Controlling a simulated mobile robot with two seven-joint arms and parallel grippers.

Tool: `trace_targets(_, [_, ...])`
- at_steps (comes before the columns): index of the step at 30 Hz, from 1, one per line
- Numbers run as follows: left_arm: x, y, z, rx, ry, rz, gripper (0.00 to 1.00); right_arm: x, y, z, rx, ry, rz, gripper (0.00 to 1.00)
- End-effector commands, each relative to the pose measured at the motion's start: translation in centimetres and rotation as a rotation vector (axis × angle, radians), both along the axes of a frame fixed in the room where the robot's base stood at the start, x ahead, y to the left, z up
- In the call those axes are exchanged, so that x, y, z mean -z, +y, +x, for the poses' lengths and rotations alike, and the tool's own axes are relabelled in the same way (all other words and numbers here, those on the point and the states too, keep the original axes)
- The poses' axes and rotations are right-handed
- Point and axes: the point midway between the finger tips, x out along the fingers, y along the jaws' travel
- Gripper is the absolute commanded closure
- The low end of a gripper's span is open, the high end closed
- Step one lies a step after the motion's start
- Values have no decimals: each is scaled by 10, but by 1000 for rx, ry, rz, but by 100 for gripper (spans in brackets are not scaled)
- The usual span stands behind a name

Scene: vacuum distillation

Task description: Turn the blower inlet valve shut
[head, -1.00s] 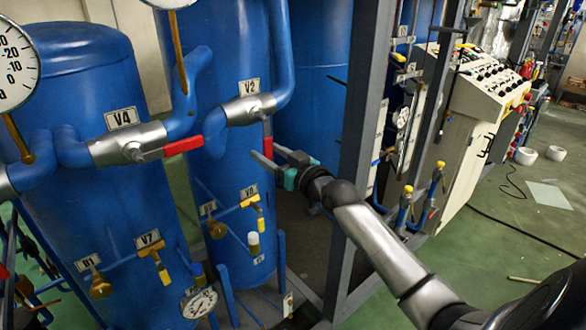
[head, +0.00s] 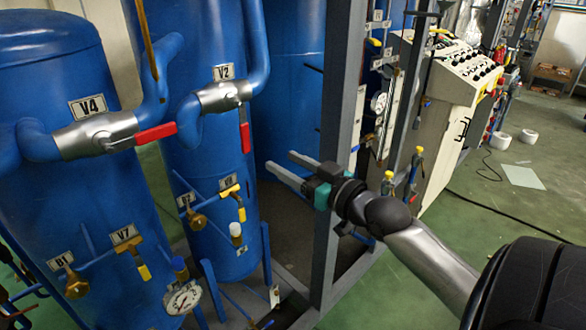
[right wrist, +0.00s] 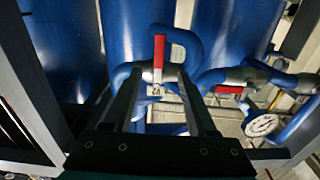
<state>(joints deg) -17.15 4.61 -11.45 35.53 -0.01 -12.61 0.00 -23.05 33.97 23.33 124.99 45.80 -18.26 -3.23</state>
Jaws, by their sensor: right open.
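Two silver valves with red lever handles sit on the blue pipes; no label reads as blower inlet. The V2 valve (head: 222,96) has its red handle (head: 244,130) hanging down. The V4 valve (head: 96,135) has its red handle (head: 155,134) pointing right along the pipe. My right gripper (head: 281,163) is open and empty, right of and below the V2 handle, apart from it. In the right wrist view, the V2 handle (right wrist: 159,50) shows beyond the gap between the open fingers (right wrist: 162,100); the V4 handle (right wrist: 229,90) is to the right. My left gripper is out of view.
A grey upright post (head: 342,130) stands close behind my right gripper. Small brass and yellow valves, such as V7 (head: 131,252), and a round gauge (head: 182,298) are lower on the tanks.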

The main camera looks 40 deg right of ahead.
Motion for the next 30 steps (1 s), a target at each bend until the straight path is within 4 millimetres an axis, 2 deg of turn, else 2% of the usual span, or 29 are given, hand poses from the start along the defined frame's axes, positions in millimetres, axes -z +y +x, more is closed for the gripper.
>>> trace_targets(7, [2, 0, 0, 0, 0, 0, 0, -1, 0, -11, -1, -1, -2, 43])
trace_targets(25, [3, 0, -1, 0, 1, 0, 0, 1, -1, -11, 1, 2, 0, 43])
trace_targets(28, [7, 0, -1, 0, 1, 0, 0, 21, -8, -10, 22, 28, 7, 43])
trace_targets(30, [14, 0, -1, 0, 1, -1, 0, 52, -17, -8, 51, 69, 14, 43])
